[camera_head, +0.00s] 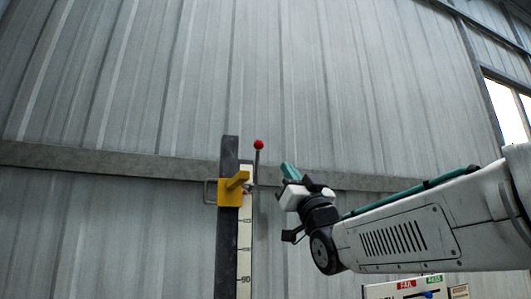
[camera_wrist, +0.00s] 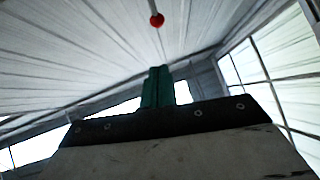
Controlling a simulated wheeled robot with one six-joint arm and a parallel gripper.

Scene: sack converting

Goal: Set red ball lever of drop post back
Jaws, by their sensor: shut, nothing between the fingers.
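The red ball (camera_head: 258,145) tops a thin lever (camera_head: 257,167) on the drop post (camera_head: 229,250). The lever stands nearly upright beside a yellow block (camera_head: 231,188) on the dark post. My gripper (camera_head: 287,169) is to the right of the lever in the head view, a little lower than the ball and apart from it. In the wrist view the red ball (camera_wrist: 157,20) shows beyond the teal fingertips (camera_wrist: 158,72), with clear space between. The fingers are shut together and hold nothing. The lever's lower joint is partly hidden behind the yellow block.
A white scale (camera_head: 245,262) with marks runs down the post. A grey horizontal rail (camera_head: 100,161) crosses the corrugated wall behind. A sign with red and green labels (camera_head: 407,288) stands at the bottom, below my arm. The space above the ball is open.

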